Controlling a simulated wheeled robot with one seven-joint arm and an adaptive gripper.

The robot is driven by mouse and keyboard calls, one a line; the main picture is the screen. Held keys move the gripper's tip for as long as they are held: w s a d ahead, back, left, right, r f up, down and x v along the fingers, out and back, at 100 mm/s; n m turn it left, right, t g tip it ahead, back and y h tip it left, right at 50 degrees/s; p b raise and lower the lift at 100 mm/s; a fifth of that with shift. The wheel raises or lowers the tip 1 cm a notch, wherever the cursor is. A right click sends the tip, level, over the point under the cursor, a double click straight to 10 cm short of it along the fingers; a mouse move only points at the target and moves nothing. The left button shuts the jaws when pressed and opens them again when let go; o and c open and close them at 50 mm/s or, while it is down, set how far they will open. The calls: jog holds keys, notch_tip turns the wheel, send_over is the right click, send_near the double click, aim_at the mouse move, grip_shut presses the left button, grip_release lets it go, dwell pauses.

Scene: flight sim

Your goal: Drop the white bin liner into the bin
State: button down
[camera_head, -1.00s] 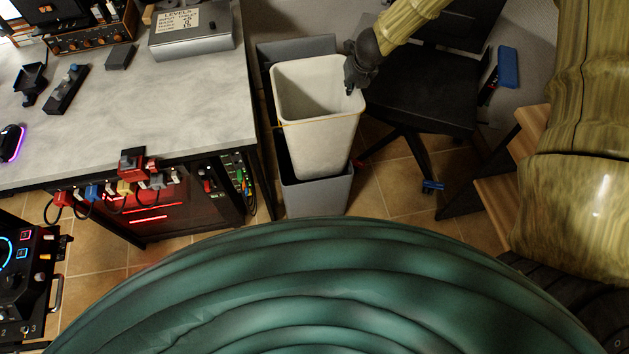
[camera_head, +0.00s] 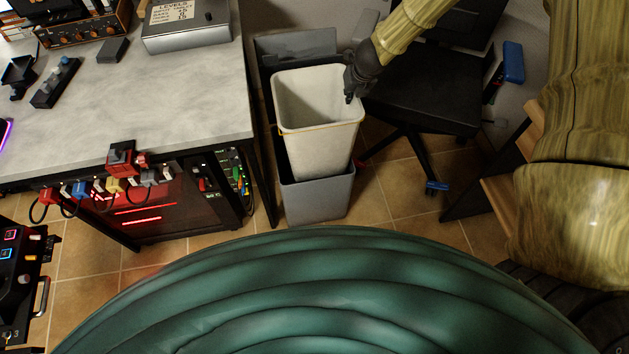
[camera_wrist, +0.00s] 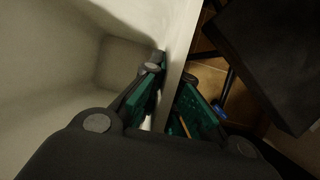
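The white bin liner (camera_head: 322,150) is a tall, open-topped tub, slightly tilted, over the grey bin (camera_head: 318,202) on the floor. The liner hides most of the bin's opening, and I cannot tell whether its base is inside the rim. My gripper (camera_head: 350,92) is at the liner's right rim. In the wrist view my gripper's green-padded fingers (camera_wrist: 172,98) straddle the liner's wall (camera_wrist: 182,40), one inside and one outside, and appear closed on it. The inside of the liner looks empty.
A grey-topped desk (camera_head: 180,105) with cables and a lit computer stands close on the left. A black office chair (camera_head: 425,95) is close on the right. A grey panel (camera_head: 295,45) shows behind the liner.

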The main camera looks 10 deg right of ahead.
jog(key=c, duration=1.6)
grip_release()
jog(key=shift+o, duration=0.2)
jog(key=shift+r, duration=0.15)
jog(key=v, duration=1.1)
jog(key=shift+s+r, duration=0.15)
jog(key=shift+r, duration=0.2)
